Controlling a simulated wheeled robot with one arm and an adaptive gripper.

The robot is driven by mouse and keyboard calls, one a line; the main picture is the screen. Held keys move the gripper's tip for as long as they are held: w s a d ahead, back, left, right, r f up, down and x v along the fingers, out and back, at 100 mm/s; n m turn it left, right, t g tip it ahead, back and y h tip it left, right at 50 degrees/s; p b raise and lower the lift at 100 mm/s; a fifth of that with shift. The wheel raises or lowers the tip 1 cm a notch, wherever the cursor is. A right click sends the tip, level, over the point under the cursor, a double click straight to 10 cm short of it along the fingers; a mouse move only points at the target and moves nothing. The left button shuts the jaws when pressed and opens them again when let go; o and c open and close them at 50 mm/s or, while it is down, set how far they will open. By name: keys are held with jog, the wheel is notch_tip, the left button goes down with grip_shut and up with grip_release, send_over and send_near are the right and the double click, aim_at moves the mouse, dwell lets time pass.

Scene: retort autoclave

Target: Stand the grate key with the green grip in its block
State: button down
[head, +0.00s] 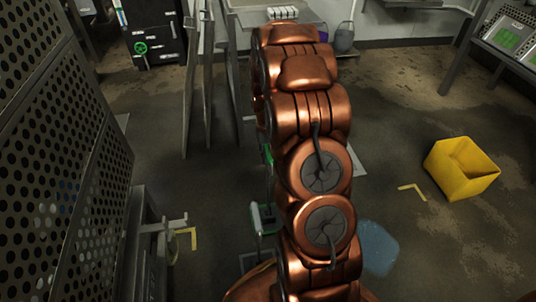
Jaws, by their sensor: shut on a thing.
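My copper-coloured arm runs from the bottom of the head view up to its top centre and hides what lies behind it. I cannot make out my gripper; it is hidden behind the arm or out of frame. I cannot pick out the grate key with the green grip for certain. A small green piece (267,154) shows at the arm's left edge, and a green and white object (263,217) shows lower down; I cannot tell what either is. A pale ridged block (283,12) stands on a surface behind the arm's top; I cannot tell whether it is the key's block.
A perforated metal panel (62,160) fills the left side. Tall upright grey panels (208,80) stand left of the arm. A yellow bin (461,168) is on the floor at right, near a blue patch (379,248). A dark cabinet (155,45) stands at back left. The right-hand floor is mostly clear.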

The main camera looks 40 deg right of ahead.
jog(key=shift+f, duration=0.5)
jog(key=c, duration=1)
grip_release()
jog(key=shift+o, duration=0.2)
jog(key=r, duration=0.8)
jog(key=w+r, duration=0.1)
jog(key=r, duration=0.2)
jog(key=shift+w+d+r, duration=0.1)
jog(key=shift+d+r, duration=0.2)
jog(key=shift+r, duration=0.1)
jog(key=s+a+r+n+p, duration=0.1)
jog(key=s+a+r+p, duration=0.7)
jog(key=r, duration=0.4)
jog(key=s+a+r+n+p, duration=0.1)
jog(key=s+a+r+p, duration=0.45)
jog(key=r+p, duration=0.55)
jog(key=s+a+r+n+p, duration=0.2)
jog(key=s+a+r+p, duration=0.45)
jog(key=r, duration=0.65)
jog(key=s+a+r+n+p, duration=0.1)
jog(key=s+a+r+p, duration=0.3)
jog(key=s+r+p, duration=0.5)
jog(key=shift+s+g+h+p, duration=0.3)
jog(key=shift+s+p, duration=0.5)
jog(key=shift+p, duration=0.05)
